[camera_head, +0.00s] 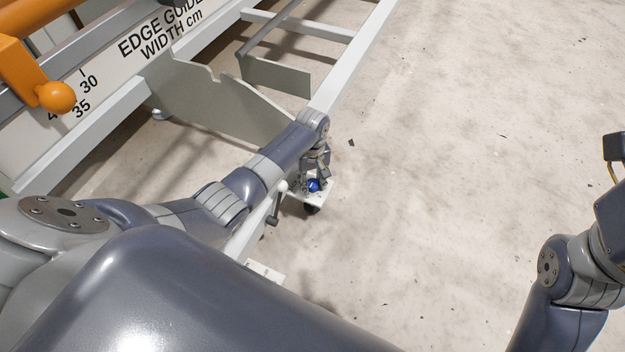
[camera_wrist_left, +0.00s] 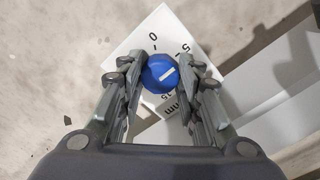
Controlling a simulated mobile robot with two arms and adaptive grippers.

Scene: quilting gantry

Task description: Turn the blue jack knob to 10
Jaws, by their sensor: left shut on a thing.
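The blue jack knob (camera_wrist_left: 160,73) sits on a white dial plate (camera_wrist_left: 133,48) marked 0, 5, 15 and mm. A short white line on the knob points right and slightly up in the left wrist view, a little clockwise past the 5. The right finger covers part of the scale there. My left gripper (camera_wrist_left: 161,80) is shut on the knob, one finger on each side. In the head view the knob (camera_head: 314,185) is a small blue spot below my left gripper (camera_head: 315,178). My right arm shows at the right edge; its fingers are out of the picture.
The pale gantry rail (camera_head: 345,72) runs diagonally beside the knob. A black foot (camera_head: 312,208) is under the plate. An orange handle (camera_head: 56,97) and an edge guide width scale (camera_head: 150,45) are at upper left. The concrete floor (camera_head: 450,150) to the right is clear.

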